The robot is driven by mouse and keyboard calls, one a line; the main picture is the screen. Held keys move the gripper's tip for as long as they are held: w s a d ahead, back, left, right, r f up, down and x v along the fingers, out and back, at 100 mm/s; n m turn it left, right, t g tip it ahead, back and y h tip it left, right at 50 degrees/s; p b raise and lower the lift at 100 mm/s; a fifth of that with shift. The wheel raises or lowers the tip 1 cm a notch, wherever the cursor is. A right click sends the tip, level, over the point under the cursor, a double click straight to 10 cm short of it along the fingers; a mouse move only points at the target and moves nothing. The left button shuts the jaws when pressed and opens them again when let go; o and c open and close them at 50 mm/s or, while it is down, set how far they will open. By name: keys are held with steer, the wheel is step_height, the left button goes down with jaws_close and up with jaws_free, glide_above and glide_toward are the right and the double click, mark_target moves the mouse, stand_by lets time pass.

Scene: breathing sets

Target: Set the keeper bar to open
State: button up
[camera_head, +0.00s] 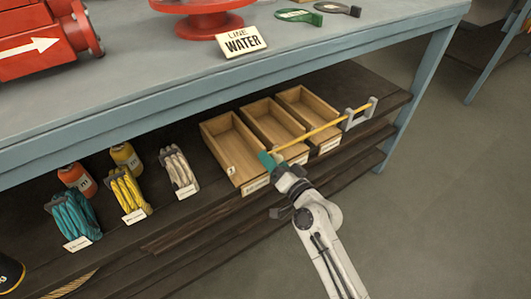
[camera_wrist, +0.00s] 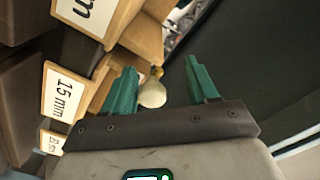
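The keeper bar (camera_head: 318,131) is a thin yellow rod lying across the fronts of the wooden trays. Its right end meets a grey bracket (camera_head: 359,114); its left end is at my gripper (camera_head: 267,160). In the wrist view a pale round knob (camera_wrist: 152,94), with a small yellow piece behind it, shows between my teal fingers. My gripper (camera_wrist: 160,68) is open, and the knob is closer to the left finger. I cannot tell whether either finger touches it. In the head view my gripper hides the bar's left end.
Three open wooden trays (camera_head: 204,128) stand on the dark shelf under the grey-blue bench top (camera_head: 180,85). A "15 mm" label (camera_wrist: 64,92) is close to my left finger. Coiled ropes (camera_head: 126,190) and bottles (camera_head: 127,157) stand left. Open floor (camera_head: 440,190) lies right.

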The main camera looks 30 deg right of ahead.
steer(key=shift+a+p, duration=0.4)
steer(key=shift+a, duration=0.55)
steer(key=shift+s, duration=0.1)
steer(key=s+b, duration=0.3)
steer(key=s, duration=0.9)
steer(key=shift+s, duration=0.15)
stand_by(0.4)
stand_by(0.5)
steer(key=w+m+p, duration=0.1)
steer(key=w+m, duration=0.3)
steer(key=m, duration=0.2)
steer(key=w+d+m+p, duration=0.1)
steer(key=w+m, duration=0.4)
steer(key=m, duration=0.1)
steer(key=w+m+p, duration=0.1)
steer(key=w+m, duration=0.4)
steer(key=m, duration=0.1)
steer(key=shift+d, duration=0.2)
